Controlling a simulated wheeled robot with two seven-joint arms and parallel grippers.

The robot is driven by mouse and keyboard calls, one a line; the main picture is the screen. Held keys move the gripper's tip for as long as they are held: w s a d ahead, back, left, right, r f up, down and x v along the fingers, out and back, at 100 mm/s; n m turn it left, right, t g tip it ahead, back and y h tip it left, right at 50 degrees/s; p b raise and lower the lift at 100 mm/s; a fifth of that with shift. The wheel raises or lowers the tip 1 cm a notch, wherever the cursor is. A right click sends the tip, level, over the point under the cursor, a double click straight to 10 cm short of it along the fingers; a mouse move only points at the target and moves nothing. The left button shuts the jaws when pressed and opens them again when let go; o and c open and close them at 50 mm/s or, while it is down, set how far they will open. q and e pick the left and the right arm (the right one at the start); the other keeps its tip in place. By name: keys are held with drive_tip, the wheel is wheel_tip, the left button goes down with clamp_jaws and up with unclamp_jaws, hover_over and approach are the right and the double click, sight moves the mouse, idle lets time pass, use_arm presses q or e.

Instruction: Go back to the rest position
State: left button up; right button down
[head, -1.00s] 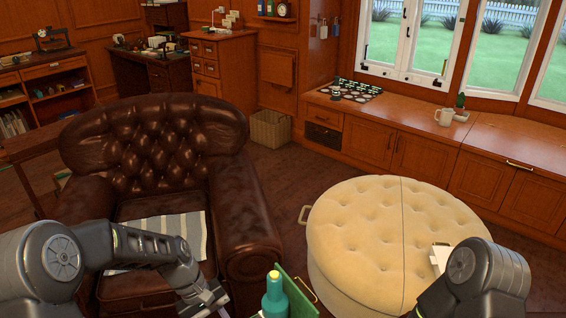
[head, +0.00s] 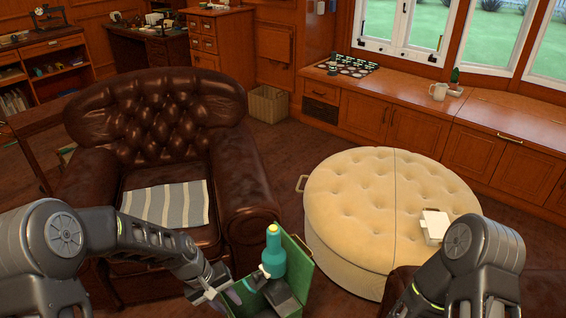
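My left arm comes in from the left and reaches in front of the brown leather armchair. My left gripper (head: 222,290) is at the lower middle, just left of a green open-topped box (head: 297,262). Its fingers are small and partly covered, so I cannot tell whether they are apart or hold anything. A teal bottle with a yellow top (head: 273,255) stands upright at the box, with a dark grey item (head: 285,297) beside it. My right arm shows at the lower right and bends down out of the picture; its gripper is not in view.
The armchair (head: 150,120) with a striped cloth (head: 168,203) is at left. A round cream ottoman (head: 370,200) bearing a white object (head: 434,227) is at right. A wooden window bench (head: 415,110) holds a mug (head: 438,91). Dark floor is free between armchair and ottoman.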

use_arm(q)
drive_tip(key=s+d+f+m+p, duration=0.1)
drive_tip(key=s+d+f+p, duration=0.1)
drive_tip(key=s, duration=0.8)
drive_tip(key=s+d+f+m+p, duration=0.2)
drive_tip(key=s+d+f, duration=0.3)
drive_tip(key=s, duration=0.6)
drive_tip(key=shift+d+f, duration=0.15)
drive_tip(key=shift+f, duration=0.45)
drive_tip(key=shift+c, duration=0.3)
